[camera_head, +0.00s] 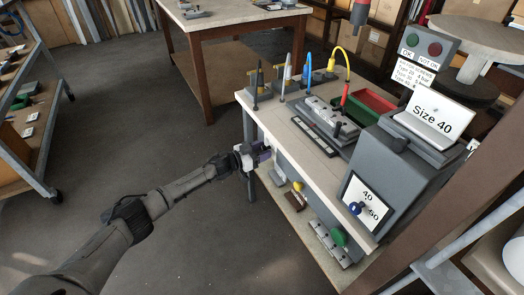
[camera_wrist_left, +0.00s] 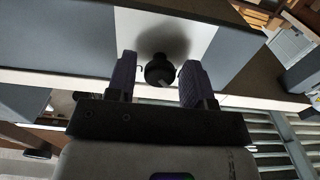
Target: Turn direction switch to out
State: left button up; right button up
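A black round knob (camera_wrist_left: 159,71) sits on a white panel (camera_wrist_left: 190,30) in the left wrist view; I take it to be the direction switch. It has a small light mark, but I cannot read which way it is set. My left gripper (camera_wrist_left: 157,78) is open, its two purple fingers on either side of the knob with a narrow gap at each side. In the head view my left gripper (camera_head: 264,155) is at the left side of the workbench (camera_head: 280,128), and the knob is hidden there. My right gripper is not in view.
A grey machine (camera_head: 400,170) with a "Size 40" sign (camera_head: 432,115) and a 40/50 dial with a blue knob (camera_head: 355,208) stands on the bench. Open floor (camera_head: 190,130) lies left of the bench.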

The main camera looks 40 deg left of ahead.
pick_arm(q)
jog(key=c, duration=0.7)
